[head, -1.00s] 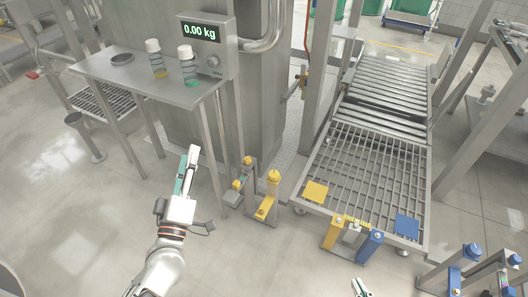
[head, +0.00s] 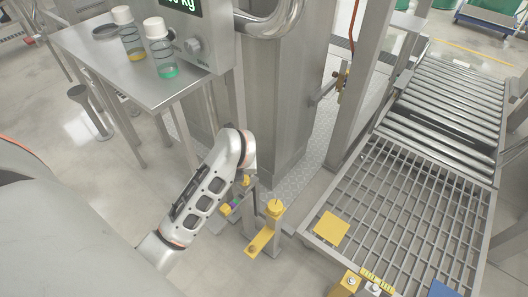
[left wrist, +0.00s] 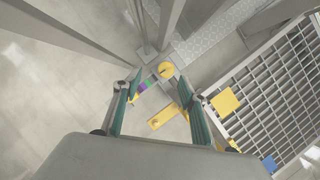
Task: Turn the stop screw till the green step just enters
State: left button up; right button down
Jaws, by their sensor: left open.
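The rear low stand has a yellow screw knob (head: 246,181) on its post and a striped step piece (head: 231,206) in green, purple and yellow beside it. In the left wrist view the slotted knob (left wrist: 165,69) lies ahead of the fingertips, with the stripes (left wrist: 147,85) running down-left from it. My left gripper (left wrist: 155,88) is open and empty, its two teal fingers apart on either side of the striped piece in that view. In the head view my forearm hides the gripper and part of the stand. I cannot tell how far the green step has entered.
A second stand with a yellow knob (head: 274,208) and yellow bar (head: 260,241) stands close to the right. A grated platform (head: 385,205) with a yellow pad (head: 331,228) lies further right.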

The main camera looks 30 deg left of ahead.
aim_at(245, 179)
pick_arm(q)
jog(key=f+b, duration=0.1)
jog(key=f, duration=0.2)
jog(key=shift+w+d+f+b, duration=0.2)
jog(key=shift+w+f+b, duration=0.05)
jog(key=shift+w+b, duration=0.15)
jog(key=b+x, duration=0.1)
jog(key=x, duration=0.2)
jog(key=shift+w+f, duration=0.15)
jog(key=shift+f, duration=0.1)
jog(key=shift+w+a+f+b, duration=0.1)
jog(key=shift+w+f+b, duration=0.2)
jog(key=shift+b, duration=0.1)
jog(key=shift+r+h, duration=0.1)
jog(key=shift+h, duration=0.2)
jog(key=c, duration=1.1)
pick_arm(e)
jog(key=a, duration=0.1)
jog(key=w+a+r, duration=0.1)
jog(key=a+r+m+t, duration=0.1)
jog(key=shift+w+y, duration=0.25)
jog(key=shift+y, duration=0.15)
